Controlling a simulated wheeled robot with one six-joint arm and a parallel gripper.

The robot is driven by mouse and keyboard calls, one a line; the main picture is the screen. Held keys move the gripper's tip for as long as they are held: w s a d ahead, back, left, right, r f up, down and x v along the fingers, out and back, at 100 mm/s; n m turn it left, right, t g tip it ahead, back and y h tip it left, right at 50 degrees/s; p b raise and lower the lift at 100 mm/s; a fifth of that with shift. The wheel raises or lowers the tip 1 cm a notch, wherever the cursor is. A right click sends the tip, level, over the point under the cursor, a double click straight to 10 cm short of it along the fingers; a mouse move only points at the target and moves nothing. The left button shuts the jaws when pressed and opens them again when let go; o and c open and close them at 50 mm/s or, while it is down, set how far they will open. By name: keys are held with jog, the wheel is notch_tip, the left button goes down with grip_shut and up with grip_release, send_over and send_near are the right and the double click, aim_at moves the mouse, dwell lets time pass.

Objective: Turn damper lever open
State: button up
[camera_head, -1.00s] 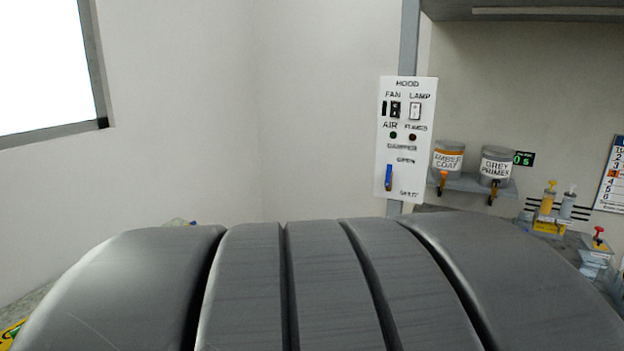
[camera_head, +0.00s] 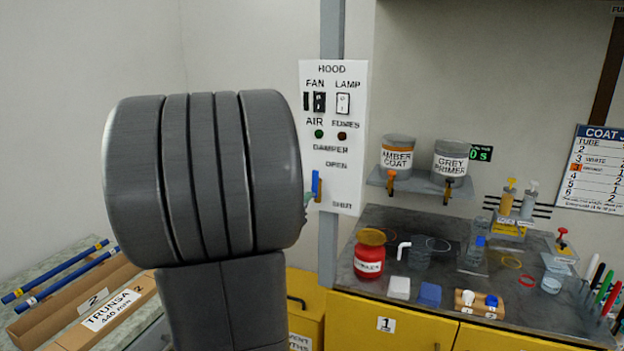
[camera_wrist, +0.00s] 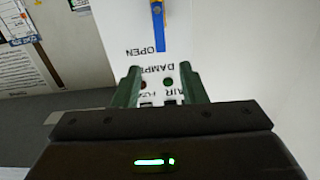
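The damper lever (camera_head: 316,186) is a blue handle on the white hood panel (camera_head: 345,185). It stands upright from an orange pivot and points toward the word OPEN, with SHUT printed below. In the upside-down wrist view the lever (camera_wrist: 160,30) lies just beyond my fingertips, its blue end near OPEN. My gripper (camera_wrist: 158,75) has two green fingers spread apart with nothing between them, in front of the panel. In the head view my dark wrist hides most of the gripper; a bit of greenish finger (camera_head: 308,198) shows beside the lever.
The panel also has fan and lamp switches, a lit green AIR light (camera_head: 319,134) and a dark FUMES light (camera_head: 342,136). A shelf with two cans (camera_head: 397,155) is to its right. Below is a cluttered bench (camera_head: 385,225) over yellow cabinets. Boxes (camera_head: 105,315) lie at the lower left.

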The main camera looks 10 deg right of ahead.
aim_at(315, 178)
jog(key=p+x, duration=0.1)
jog(key=x, duration=1)
jog(key=shift+w+d, duration=0.2)
grip_shut()
